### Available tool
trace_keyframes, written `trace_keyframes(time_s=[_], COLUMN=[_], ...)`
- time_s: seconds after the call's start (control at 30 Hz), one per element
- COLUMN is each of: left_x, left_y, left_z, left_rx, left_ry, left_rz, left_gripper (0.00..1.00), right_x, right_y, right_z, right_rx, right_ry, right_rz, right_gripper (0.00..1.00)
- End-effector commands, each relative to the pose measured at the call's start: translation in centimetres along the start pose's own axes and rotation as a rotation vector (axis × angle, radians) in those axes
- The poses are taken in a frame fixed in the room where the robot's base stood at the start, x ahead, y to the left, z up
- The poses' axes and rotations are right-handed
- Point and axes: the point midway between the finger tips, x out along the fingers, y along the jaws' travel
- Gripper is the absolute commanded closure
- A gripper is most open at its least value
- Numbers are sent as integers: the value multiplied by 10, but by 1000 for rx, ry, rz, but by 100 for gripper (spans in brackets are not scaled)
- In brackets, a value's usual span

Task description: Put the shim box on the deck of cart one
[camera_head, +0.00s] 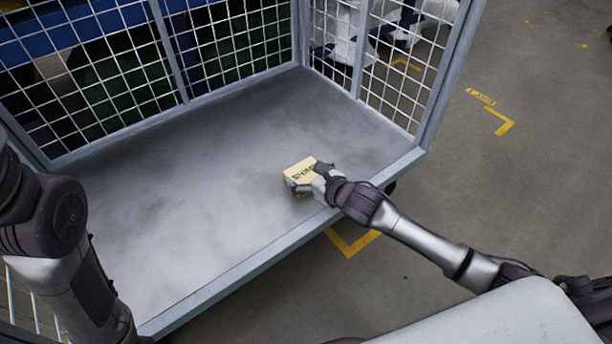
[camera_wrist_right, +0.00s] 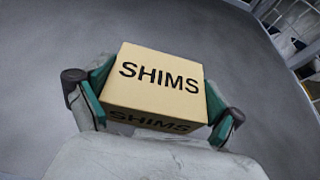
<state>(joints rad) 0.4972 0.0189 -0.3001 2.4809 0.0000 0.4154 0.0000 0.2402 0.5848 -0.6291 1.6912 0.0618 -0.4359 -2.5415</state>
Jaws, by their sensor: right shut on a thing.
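The shim box (camera_head: 299,169) is a small tan carton with "SHIMS" printed in black. My right gripper (camera_head: 312,182) is shut on it, over the front part of the cart deck (camera_head: 210,200). In the right wrist view the box (camera_wrist_right: 158,82) sits between the two green-padded fingers of the gripper (camera_wrist_right: 155,105), one on each side. I cannot tell whether the box touches the deck or is a little above it. The deck is a flat grey plate. My left arm comes in at the left; its gripper is not in view.
Wire mesh walls (camera_head: 230,40) close the cart's back and right sides, with a grey frame post (camera_head: 450,75) at the right. A raised-looking metal edge (camera_head: 270,252) runs along the front. The deck around the box is clear. Yellow floor marks (camera_head: 352,243) lie outside.

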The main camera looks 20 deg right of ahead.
Motion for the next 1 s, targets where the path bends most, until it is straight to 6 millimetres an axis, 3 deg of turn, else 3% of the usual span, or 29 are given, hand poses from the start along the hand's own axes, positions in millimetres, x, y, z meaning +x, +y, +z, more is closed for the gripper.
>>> trace_keyframes(time_s=[0.2,0.23,0.27,0.67,0.77,1.0], left_x=[0,0,0,3,1,-14], left_y=[0,0,0,0,-3,-8], left_z=[0,0,0,0,6,24], left_rx=[0,0,0,0,-3,-14], left_ry=[0,0,0,2,-20,-113], left_rz=[0,0,0,0,-8,-40], left_gripper=[63,63,63,63,63,63], right_x=[1,1,1,-2,-16,-68], right_y=[0,0,0,0,-1,0], right_z=[-1,-2,-2,2,3,4], right_rx=[-1,-1,0,-1,-2,-2], right_ry=[-2,0,0,1,3,6], right_rz=[0,0,0,-1,-1,1], right_gripper=[53,4,0,0,0,0])
